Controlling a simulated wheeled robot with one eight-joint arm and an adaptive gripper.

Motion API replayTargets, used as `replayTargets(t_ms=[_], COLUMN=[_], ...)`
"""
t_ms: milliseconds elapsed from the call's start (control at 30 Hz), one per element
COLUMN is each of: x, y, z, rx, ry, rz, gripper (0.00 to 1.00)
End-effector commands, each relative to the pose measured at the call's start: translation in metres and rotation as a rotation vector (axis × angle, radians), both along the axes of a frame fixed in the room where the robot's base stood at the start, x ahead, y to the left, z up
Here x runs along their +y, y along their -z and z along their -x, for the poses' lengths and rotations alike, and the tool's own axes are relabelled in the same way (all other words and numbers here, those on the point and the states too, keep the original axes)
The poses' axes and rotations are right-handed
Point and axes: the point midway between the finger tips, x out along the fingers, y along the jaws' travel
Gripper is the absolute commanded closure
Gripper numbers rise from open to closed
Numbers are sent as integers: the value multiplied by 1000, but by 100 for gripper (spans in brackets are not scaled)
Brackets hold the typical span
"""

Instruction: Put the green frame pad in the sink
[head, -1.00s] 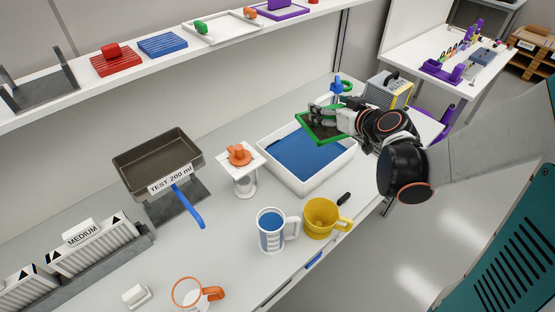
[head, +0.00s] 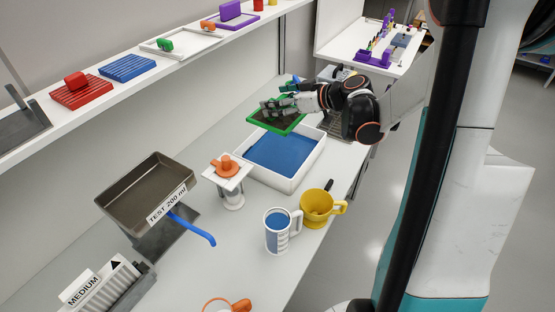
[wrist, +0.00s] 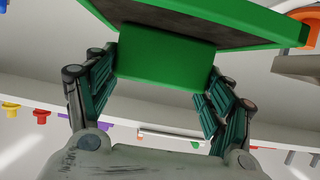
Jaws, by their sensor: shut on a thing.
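The green frame pad (head: 277,124) has a green rim around a dark face. My gripper (head: 274,108) is shut on it from above and holds it raised, roughly level, over the far edge of the sink. In the wrist view, my gripper's two ribbed fingers (wrist: 158,88) sit on either side of the pad's green block (wrist: 165,58). The sink is a white rectangular basin (head: 262,180) with a blue inside, set on the counter. In the head view the pad covers part of its far rim; I cannot tell the exact height between them.
A white stand with an orange top (head: 227,168) is left of the sink. A blue-filled mug (head: 278,232) and a yellow mug (head: 318,207) stand in front. A brown tray (head: 150,190) is farther left. A shelf with coloured pads (head: 82,92) runs above.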

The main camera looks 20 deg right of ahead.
Motion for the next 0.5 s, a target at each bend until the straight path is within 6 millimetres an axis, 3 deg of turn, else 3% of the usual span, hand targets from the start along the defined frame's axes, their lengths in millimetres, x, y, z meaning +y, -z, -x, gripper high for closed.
replayTargets(t_ms=[167, 500], x=[-13, -13], y=[4, 83], z=[1, 1], rx=[-10, -11], ry=[-27, -29], rz=[-1, -1], gripper=[53, 53])
